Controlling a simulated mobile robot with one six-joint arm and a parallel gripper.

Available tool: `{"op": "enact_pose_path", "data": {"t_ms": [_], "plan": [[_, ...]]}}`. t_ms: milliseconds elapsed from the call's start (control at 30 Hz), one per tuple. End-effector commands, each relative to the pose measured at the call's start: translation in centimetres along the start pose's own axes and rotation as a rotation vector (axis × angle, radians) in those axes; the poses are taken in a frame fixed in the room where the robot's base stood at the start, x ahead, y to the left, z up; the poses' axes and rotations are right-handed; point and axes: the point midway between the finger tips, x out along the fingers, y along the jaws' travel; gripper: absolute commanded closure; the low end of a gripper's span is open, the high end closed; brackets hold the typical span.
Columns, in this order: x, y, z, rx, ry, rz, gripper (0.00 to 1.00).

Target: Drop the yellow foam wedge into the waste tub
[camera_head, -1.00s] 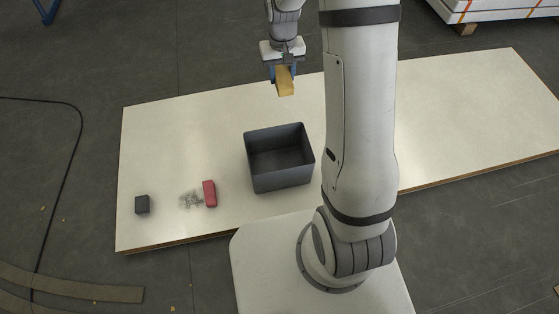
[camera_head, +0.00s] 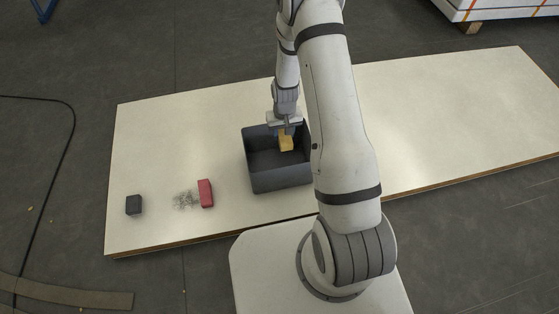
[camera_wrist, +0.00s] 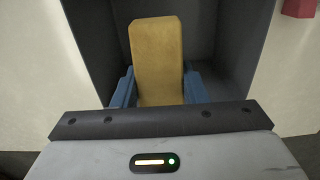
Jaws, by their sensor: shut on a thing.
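The yellow foam wedge (camera_head: 286,143) is held in my gripper (camera_head: 285,133), over the dark grey waste tub (camera_head: 281,182). The tub stands open on the pale board. In the wrist view the wedge (camera_wrist: 158,60) stands between the two blue fingers of my gripper (camera_wrist: 159,88), which are shut on it. The tub's dark inside wall (camera_wrist: 100,40) shows around and beyond the wedge. The wedge appears within the tub's opening; I cannot tell how far it is above the tub floor.
A red block (camera_head: 205,193) lies left of the tub, beside a patch of grey debris (camera_head: 184,200). A dark grey block (camera_head: 133,205) sits farther left. The right part of the board (camera_head: 450,110) is clear. A black cable (camera_head: 72,130) lies on the floor at left.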

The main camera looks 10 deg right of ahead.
Motion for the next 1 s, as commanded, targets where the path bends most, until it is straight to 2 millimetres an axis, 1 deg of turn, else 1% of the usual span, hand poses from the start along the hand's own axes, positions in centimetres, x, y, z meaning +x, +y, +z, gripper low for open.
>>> {"op": "enact_pose_path", "data": {"t_ms": [33,200,300,400,667,700,900,967,1000], "plan": [[1.1,0.0,0.0,0.0,-0.001,0.0,0.82],[3.1,0.1,0.0,0.001,-0.001,0.0,0.82],[4.0,0.1,0.0,0.001,-0.001,0.0,0.82],[4.4,0.1,0.0,0.001,-0.001,0.0,0.82],[4.3,0.1,0.0,0.002,-0.001,0.0,0.82],[4.3,0.1,0.0,0.002,-0.001,0.0,0.57],[4.3,0.1,0.0,0.002,0.0,0.0,0.41],[4.3,0.1,0.0,0.002,-0.001,0.0,0.36],[4.3,0.1,0.0,0.002,-0.001,0.0,0.35]]}}
